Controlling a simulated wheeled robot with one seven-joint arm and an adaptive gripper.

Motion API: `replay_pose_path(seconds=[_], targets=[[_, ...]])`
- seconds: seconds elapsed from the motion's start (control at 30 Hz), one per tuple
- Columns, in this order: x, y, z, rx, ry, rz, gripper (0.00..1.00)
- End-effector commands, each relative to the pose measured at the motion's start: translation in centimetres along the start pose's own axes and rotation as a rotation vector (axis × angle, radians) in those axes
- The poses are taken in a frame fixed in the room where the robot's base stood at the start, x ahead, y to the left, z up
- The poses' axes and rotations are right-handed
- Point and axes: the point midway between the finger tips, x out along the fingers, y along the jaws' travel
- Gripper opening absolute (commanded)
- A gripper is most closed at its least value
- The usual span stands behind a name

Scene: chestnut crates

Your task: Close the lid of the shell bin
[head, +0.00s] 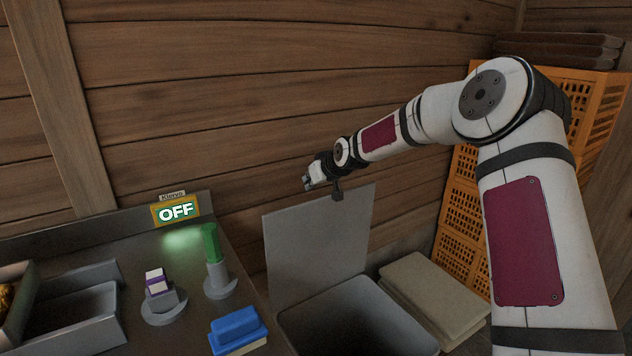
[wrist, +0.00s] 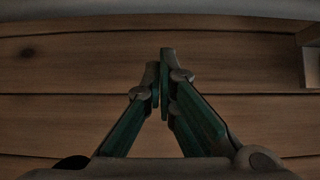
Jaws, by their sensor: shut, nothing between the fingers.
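The shell bin (head: 292,322) is a grey open-topped box on the floor, right of the counter. Its flat grey lid (head: 312,245) stands raised, close to upright, at the bin's back side. My gripper (head: 308,183) is above the lid's top edge in the head view, near the plank wall; whether it touches the lid I cannot tell. In the wrist view my gripper (wrist: 163,62) has its green-sided fingers together with nothing between them, facing wooden planks. The bin's inside looks empty where visible.
Folded sacks (head: 435,290) lie right of the bin. Orange crates (head: 462,205) stand behind my arm.

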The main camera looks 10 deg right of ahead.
Motion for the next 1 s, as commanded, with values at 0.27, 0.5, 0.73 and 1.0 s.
replay_pose_path(seconds=[0.27,0.5,0.73,1.0], targets=[[3.3,0.1,0.3,-0.001,-0.001,0.001,0.0],[1.6,0.1,2.2,0.0,-0.002,0.001,0.0],[0.8,0.0,3.1,-0.001,-0.001,0.001,0.0],[0.8,0.0,3.1,-0.001,0.0,0.0,0.0]])
